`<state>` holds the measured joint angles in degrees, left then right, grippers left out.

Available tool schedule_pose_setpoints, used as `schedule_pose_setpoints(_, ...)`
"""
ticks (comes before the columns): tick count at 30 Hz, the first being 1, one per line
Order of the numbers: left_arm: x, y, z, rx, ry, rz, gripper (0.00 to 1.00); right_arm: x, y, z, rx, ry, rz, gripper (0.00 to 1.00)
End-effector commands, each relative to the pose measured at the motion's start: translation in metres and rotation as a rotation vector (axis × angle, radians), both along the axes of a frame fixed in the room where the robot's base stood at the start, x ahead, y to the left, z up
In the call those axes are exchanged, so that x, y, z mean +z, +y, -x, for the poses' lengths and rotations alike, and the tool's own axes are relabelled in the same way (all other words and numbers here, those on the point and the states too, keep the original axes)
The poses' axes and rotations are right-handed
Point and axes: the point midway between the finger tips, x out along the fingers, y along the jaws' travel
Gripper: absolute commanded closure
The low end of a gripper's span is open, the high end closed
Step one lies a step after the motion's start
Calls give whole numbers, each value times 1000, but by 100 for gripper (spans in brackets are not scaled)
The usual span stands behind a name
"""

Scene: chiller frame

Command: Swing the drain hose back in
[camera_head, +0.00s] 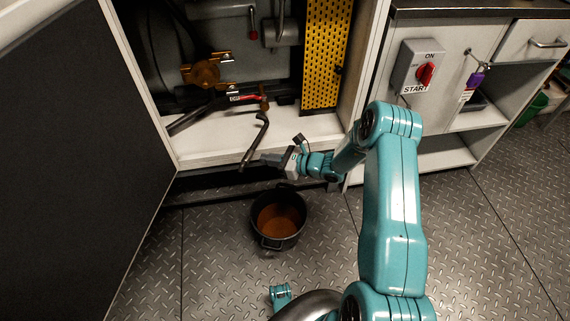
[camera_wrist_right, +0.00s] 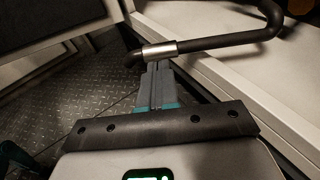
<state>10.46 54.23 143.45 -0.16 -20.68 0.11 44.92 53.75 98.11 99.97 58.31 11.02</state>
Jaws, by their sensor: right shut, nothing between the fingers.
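The drain hose (camera_head: 258,135) is a dark bent tube. It comes out of the open cabinet, crosses the white sill and hangs over its front edge above the bucket. In the right wrist view the hose (camera_wrist_right: 232,40) runs across the top, with a silver collar (camera_wrist_right: 160,50) near its free end. My right gripper (camera_head: 267,159) is shut and empty beside the lower part of the hose. In the right wrist view its fingertips (camera_wrist_right: 157,66) are together, right at the collar; I cannot tell whether they touch.
A black bucket (camera_head: 256,219) with brown liquid stands on the floor below the sill. The dark open door (camera_head: 75,150) bounds the left side. A yellow perforated panel (camera_head: 325,55) and a red-handled valve (camera_head: 245,97) are inside. A red switch (camera_head: 425,75) is at right.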

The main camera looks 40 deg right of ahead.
Motion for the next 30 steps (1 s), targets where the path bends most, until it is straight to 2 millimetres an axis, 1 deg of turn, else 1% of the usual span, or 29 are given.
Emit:
schedule_pose_setpoints(1, -6, 1, -1, 4, -2, 0, 100, -5, 5, -8, 3, -1, 1, 100)
schedule_pose_setpoints(3, -8, 2, -2, 6, -3, -2, 100, -7, 9, -16, 2, -1, 1, 100)
schedule_pose_setpoints(6, -10, 2, -2, 9, -4, -2, 100, -8, 12, -24, 1, -2, 1, 100)
schedule_pose_setpoints(12, -11, 3, -3, 11, -5, -2, 100, -8, 15, -29, 1, 0, 1, 100)
schedule_pose_setpoints(23, -11, 3, -3, 10, -5, -2, 100, -8, 15, -29, 0, 0, 1, 100)
schedule_pose_setpoints(30, -15, 3, -4, 13, -7, -2, 100, -9, 25, -41, 1, 0, 1, 100)
